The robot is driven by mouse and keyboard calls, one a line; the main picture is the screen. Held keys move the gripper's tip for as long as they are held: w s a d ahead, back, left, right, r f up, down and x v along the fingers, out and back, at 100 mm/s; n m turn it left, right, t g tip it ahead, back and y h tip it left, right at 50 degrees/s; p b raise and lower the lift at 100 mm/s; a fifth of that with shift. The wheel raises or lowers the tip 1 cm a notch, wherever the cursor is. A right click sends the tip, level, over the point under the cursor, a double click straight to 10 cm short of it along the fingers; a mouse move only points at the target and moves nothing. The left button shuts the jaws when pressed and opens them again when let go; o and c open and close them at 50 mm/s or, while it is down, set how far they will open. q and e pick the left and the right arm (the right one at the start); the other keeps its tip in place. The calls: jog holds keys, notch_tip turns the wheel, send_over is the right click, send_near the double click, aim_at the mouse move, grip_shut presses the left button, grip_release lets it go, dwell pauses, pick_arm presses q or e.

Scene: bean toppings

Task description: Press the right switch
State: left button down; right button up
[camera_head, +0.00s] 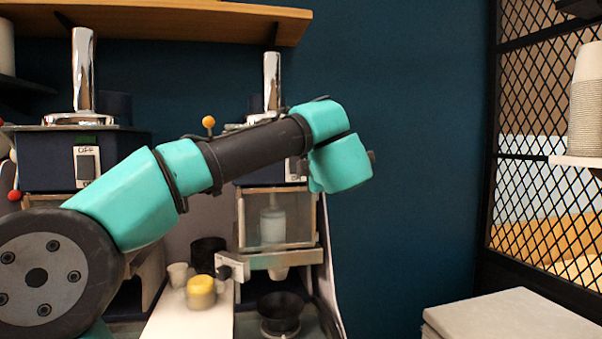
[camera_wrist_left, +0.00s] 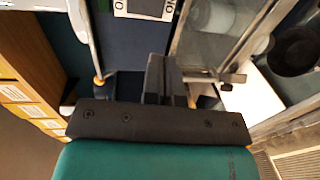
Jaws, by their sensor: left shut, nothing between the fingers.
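Two dark machines each carry a white switch plate. The right switch (camera_head: 294,171) is partly hidden behind my left arm in the head view. A white switch plate with dark lettering (camera_wrist_left: 146,8) also shows at the top of the left wrist view. My left gripper (camera_wrist_left: 164,75) shows in the left wrist view with its fingers shut and empty. The plate lies beyond the fingertips, apart from them. In the head view the fingers are hidden behind my teal arm. My right gripper is not in view.
An orange-tipped lever (camera_head: 208,122) stands behind my arm. A wooden shelf (camera_head: 160,18) is above. A mesh partition (camera_head: 545,130) is at right.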

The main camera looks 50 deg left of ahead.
pick_arm(q)
jog(key=shift+w+a, duration=0.1)
jog(key=x, duration=1.3)
jog(key=shift+w+a, duration=0.25)
jog(key=shift+a, duration=0.1)
jog(key=shift+w+d+f, duration=0.1)
